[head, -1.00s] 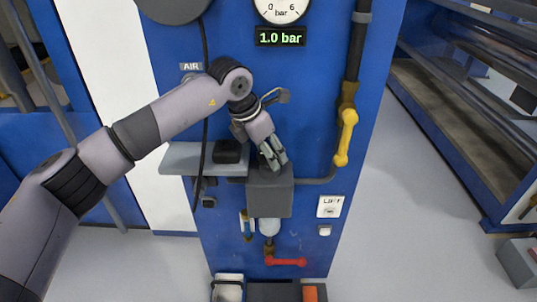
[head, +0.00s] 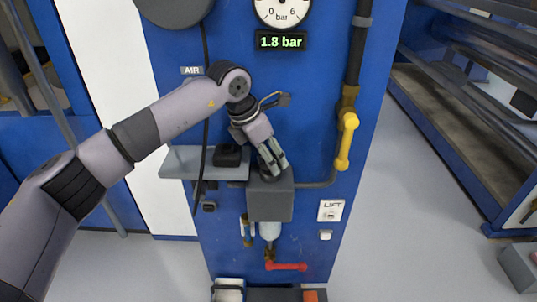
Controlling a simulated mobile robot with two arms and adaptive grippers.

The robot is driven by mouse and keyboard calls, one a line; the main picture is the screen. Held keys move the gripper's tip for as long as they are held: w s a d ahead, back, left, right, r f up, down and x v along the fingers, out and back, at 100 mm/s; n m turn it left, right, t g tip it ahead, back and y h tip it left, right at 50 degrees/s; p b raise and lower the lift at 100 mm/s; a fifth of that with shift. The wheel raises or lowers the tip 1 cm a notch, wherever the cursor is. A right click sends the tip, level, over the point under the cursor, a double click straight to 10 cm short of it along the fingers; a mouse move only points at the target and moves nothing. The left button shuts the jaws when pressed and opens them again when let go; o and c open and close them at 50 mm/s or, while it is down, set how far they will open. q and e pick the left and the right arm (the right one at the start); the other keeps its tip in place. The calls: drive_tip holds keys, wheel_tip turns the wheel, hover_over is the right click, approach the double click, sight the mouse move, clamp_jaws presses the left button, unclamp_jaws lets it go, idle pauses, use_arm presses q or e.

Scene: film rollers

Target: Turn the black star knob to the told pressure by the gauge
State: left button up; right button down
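The grey regulator box (head: 270,205) is mounted on the blue panel below the small shelf. The black star knob (head: 284,180) is on top of it, mostly hidden by my fingers. My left gripper (head: 273,168) points down from above, its fingers closed around the knob. The round gauge (head: 282,10) at the top shows only its lower part, with 0, 6 and "bar"; its needle is hard to make out. The green display (head: 281,42) below it reads 1.8 bar. My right gripper is out of view.
A grey shelf (head: 180,163) with a black block (head: 228,156) is left of the gripper. A yellow handle (head: 346,142) on a dark pipe is to the right. A red lever (head: 287,267) is below the regulator. A LIFT plate (head: 331,210) is at lower right.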

use_arm(q)
drive_tip(key=v, duration=1.2)
